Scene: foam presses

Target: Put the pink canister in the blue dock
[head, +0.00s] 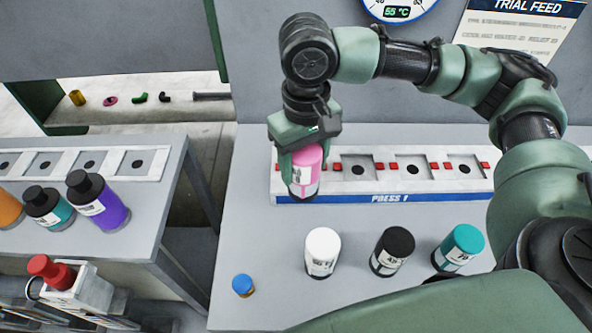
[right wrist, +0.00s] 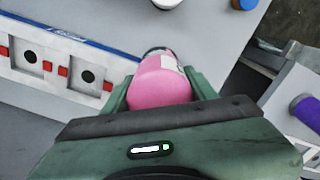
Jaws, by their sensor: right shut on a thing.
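The pink canister (head: 308,163) is held in my right gripper (head: 305,150), which is shut around it from above. It hangs in front of the left end of the white dock strip with the blue front edge (head: 440,197), marked PRESS 1. The leftmost socket is hidden behind the canister, and I cannot tell whether the canister's base touches the dock. Other sockets to its right are empty. In the right wrist view the pink canister (right wrist: 155,85) sits between the jaws, close to the dock's blue edge (right wrist: 70,38). My left gripper is out of view.
A white canister (head: 322,252), a black canister (head: 392,250) and a teal canister (head: 459,247) stand in front of the dock. A small blue-topped item (head: 243,285) is near the table's left edge. A second table (head: 165,240) at left holds purple, teal and orange canisters.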

